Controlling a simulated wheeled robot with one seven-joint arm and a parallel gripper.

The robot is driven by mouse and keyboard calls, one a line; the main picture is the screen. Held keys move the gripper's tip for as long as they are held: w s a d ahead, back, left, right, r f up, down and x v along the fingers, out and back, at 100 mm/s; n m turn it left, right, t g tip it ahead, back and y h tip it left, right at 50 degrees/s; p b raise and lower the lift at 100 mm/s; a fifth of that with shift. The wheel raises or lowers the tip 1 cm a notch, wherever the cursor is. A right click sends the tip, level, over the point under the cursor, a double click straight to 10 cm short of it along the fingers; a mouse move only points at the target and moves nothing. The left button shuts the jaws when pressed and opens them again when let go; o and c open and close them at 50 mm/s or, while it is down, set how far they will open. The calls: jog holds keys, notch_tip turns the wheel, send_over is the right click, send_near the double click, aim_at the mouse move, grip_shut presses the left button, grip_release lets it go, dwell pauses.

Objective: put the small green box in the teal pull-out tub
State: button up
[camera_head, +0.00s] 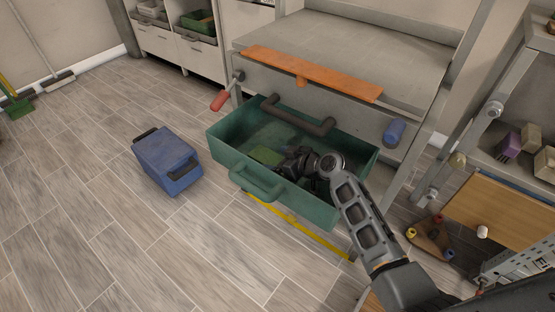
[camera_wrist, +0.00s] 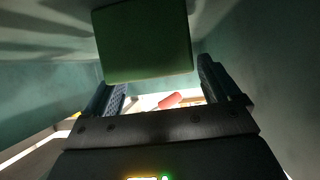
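The teal pull-out tub (camera_head: 232,158) is pulled out under the rack's grey top, with its handle facing the floor area. The small green box (camera_head: 266,156) is inside the tub, left of my gripper (camera_head: 284,161), which reaches down into the tub. In the wrist view the green box (camera_wrist: 145,42) fills the upper middle, past my gripper's fingers (camera_wrist: 162,85). The fingers are spread apart, with a bright gap between them, and do not appear closed on the box. The box's underside and the contact with the tub floor are hidden.
A blue box (camera_head: 167,160) with dark handles sits on the floor to the left. An orange strip (camera_head: 310,73) lies along the rack edge, and a red handle (camera_head: 220,100) sticks out beside the tub. Shelving (camera_head: 510,150) stands at right.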

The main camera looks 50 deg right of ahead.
jog(key=shift+o, duration=0.2)
jog(key=shift+r, duration=0.2)
jog(key=p+v, duration=0.1)
jog(key=v, duration=0.6)
jog(key=shift+s, duration=0.25)
jog(key=shift+c, duration=0.3)
dwell(0.6)
